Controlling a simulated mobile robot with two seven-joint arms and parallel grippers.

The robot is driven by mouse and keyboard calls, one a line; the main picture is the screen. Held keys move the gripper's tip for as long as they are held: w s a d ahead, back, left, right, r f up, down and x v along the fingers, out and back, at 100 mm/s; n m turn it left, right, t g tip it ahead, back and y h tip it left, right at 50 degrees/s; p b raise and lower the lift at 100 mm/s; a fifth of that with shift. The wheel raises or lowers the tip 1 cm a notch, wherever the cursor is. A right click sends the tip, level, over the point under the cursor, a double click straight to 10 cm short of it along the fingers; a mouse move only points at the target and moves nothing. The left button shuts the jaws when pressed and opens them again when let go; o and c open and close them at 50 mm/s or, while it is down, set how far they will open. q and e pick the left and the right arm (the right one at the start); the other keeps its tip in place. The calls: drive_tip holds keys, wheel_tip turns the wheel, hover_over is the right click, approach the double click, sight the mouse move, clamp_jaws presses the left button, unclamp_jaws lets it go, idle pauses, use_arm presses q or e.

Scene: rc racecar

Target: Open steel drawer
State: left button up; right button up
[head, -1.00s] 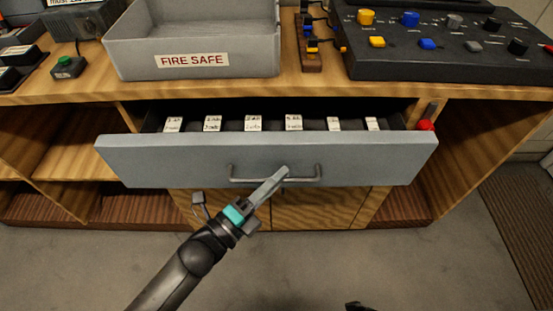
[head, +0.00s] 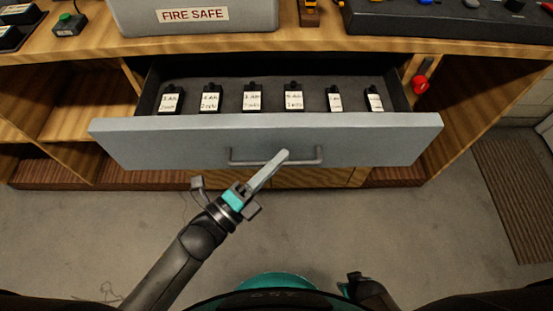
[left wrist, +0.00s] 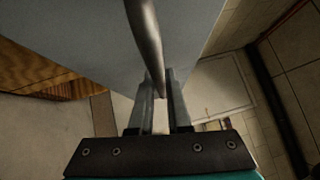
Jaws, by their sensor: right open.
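The steel drawer (head: 270,140) is grey and pulled out from under the wooden counter, its inside showing. Its bar handle (head: 245,162) is on the front face. My left gripper (head: 284,155) is at the right part of the handle. In the left wrist view, the handle (left wrist: 147,40) runs down between the two fingertips of my left gripper (left wrist: 161,85), and the jaws are closed about it. My right gripper (head: 350,284) is low in the head view, away from the drawer, partly seen and open.
Several small black labelled items (head: 253,97) stand in a row inside the drawer. A grey tray marked FIRE SAFE (head: 240,18) and a black control panel (head: 430,22) are on the counter (head: 310,42). Bare floor (head: 450,230) lies in front.

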use_arm(q)
drive_tip(key=o, duration=0.4)
drive_tip(key=shift+o, duration=0.2)
drive_tip(key=p+v, duration=0.1)
drive_tip(key=v, duration=1.4)
use_arm(e)
drive_tip(key=shift+s+d+f, duration=0.2)
drive_tip(key=shift+s+d, duration=0.7)
drive_tip(key=shift+s, duration=0.3)
use_arm(q)
drive_tip(key=shift+f, duration=0.15)
